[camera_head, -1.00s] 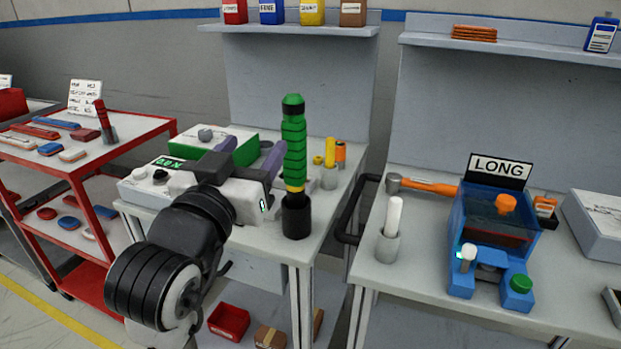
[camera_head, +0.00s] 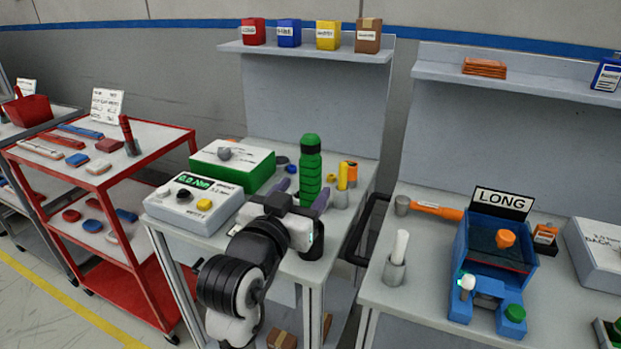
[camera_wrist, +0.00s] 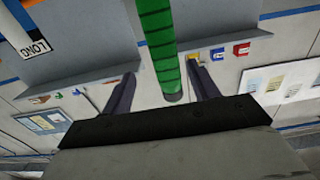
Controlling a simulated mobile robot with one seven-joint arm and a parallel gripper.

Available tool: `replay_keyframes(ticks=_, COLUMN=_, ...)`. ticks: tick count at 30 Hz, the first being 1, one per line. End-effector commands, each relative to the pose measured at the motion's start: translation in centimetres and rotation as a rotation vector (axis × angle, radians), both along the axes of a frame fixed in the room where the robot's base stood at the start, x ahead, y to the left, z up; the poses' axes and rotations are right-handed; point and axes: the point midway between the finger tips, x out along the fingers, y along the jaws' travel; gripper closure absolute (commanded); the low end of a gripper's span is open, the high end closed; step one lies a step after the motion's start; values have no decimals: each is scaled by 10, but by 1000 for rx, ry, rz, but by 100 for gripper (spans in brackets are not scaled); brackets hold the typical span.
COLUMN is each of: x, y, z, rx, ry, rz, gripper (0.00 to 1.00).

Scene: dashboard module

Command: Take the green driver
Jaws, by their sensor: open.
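The green driver (camera_head: 311,172) stands upright on the middle workbench, its black lower end partly hidden behind my gripper. My gripper (camera_head: 303,190) is open and low over the bench, and its dark fingers show on either side of the green grip. In the wrist view the green driver (camera_wrist: 160,45) lies between the two fingers of my gripper (camera_wrist: 163,76). A gap shows on both sides, and I see no finger touching it.
A white control box with a display (camera_head: 194,203) and a green-and-white box (camera_head: 232,165) stand left of the driver. Yellow (camera_head: 342,177) and orange (camera_head: 352,172) tools stand close on its right. A blue LONG fixture (camera_head: 490,260) is on the right bench.

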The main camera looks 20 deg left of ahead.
Motion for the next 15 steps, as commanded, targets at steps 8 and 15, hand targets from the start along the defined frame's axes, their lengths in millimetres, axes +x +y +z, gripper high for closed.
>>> replay_keyframes(ticks=8, x=29, y=-1, z=0, rx=1, ry=0, rz=-1, gripper=40)
replay_keyframes(ticks=15, x=60, y=6, z=0, rx=-1, ry=3, rz=-1, gripper=40)
